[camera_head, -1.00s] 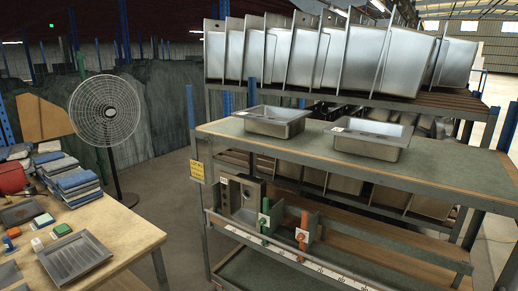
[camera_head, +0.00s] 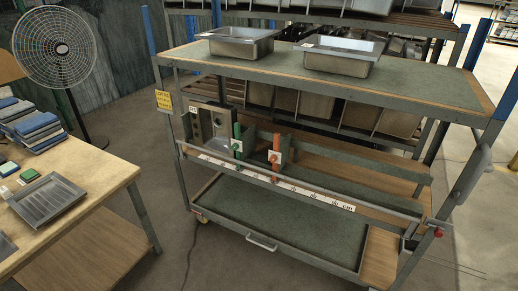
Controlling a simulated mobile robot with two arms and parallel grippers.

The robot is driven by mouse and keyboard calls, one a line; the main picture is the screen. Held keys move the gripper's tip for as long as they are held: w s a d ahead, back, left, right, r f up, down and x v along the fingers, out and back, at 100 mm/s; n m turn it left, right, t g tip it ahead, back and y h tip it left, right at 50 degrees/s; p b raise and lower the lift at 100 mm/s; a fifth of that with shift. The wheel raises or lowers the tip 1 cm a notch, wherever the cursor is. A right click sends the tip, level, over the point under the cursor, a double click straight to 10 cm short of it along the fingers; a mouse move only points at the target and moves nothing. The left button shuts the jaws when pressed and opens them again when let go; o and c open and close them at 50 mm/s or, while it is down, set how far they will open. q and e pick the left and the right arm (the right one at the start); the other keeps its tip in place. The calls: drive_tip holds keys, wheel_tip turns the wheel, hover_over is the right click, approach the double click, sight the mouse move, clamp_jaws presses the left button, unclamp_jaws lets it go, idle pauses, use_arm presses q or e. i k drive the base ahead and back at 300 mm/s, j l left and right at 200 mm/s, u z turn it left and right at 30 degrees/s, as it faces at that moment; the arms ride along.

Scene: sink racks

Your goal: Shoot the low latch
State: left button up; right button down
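A steel cart holds a middle shelf with latch-like hardware. A green upright handle (camera_head: 237,140) and an orange upright handle (camera_head: 275,152) stand on it, each with a small white tag. A long rail with a white printed scale strip (camera_head: 282,185) runs below the handles. A small red knob (camera_head: 438,232) sits at the rail's right end. I cannot tell which part is the low latch or whether it is shot. Neither of my grippers is in view.
Two steel sinks (camera_head: 240,46) (camera_head: 341,60) rest on the cart's green top. A shallow tray with a handle (camera_head: 262,243) forms the low level. A wooden table (camera_head: 104,188) with cloths and a metal tray stands left, a fan (camera_head: 60,47) behind it.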

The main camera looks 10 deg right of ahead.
sight(438, 234)
drive_tip(key=z, duration=1.7)
